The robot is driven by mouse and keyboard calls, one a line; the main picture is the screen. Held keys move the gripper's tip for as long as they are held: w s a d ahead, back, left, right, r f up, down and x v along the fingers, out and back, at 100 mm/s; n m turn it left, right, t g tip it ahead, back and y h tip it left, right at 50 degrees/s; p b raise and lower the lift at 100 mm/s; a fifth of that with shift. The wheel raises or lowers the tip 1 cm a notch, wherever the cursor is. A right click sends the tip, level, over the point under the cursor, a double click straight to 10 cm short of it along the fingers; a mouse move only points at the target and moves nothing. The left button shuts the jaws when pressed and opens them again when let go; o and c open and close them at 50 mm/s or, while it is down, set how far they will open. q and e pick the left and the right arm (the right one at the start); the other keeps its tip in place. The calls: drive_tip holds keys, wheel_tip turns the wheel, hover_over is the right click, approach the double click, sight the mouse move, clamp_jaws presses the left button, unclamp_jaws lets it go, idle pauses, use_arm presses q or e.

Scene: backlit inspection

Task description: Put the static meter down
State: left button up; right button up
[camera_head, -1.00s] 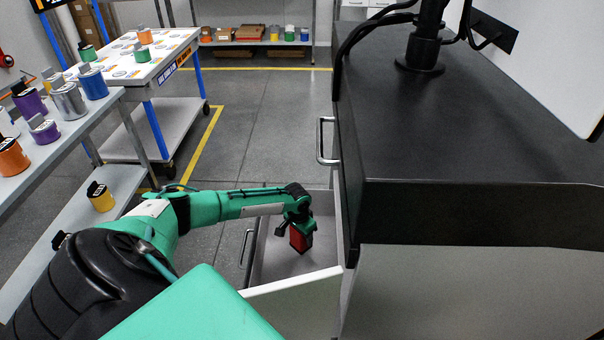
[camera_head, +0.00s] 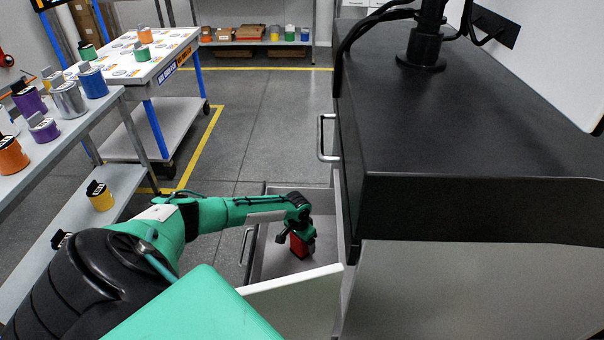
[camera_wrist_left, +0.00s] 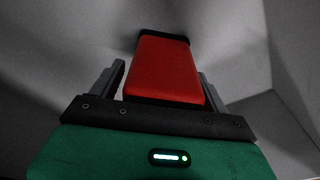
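The static meter appears to be the red box with dark ends (camera_head: 300,245), inside the open drawer (camera_head: 295,292). It also shows in the left wrist view (camera_wrist_left: 165,70), between the fingers of my left gripper (camera_wrist_left: 160,82). A narrow gap shows between the left finger and the red box; the right finger is very close to its side. In the head view my left gripper (camera_head: 296,240) reaches down into the drawer around the box, fingers spread. The box's underside is hidden, and it seems to be at the drawer floor. My right gripper is not in view.
The drawer's walls and white front surround the gripper closely. The black-topped counter (camera_head: 470,130) rises to the right. A shelf (camera_head: 60,150) with coloured canisters stands at left, a white-topped cart (camera_head: 130,70) behind it. Clear floor lies beyond the drawer.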

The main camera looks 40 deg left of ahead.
use_arm(q)
drive_tip(key=shift+r, duration=0.55)
drive_tip(key=r, duration=0.3)
drive_tip(key=s+r+p, duration=0.1)
drive_tip(key=r, duration=0.3)
drive_tip(key=r+p, duration=0.1)
drive_tip(key=r, duration=0.3)
drive_tip(key=shift+s+r, duration=0.1)
drive_tip(key=shift+s, duration=0.1)
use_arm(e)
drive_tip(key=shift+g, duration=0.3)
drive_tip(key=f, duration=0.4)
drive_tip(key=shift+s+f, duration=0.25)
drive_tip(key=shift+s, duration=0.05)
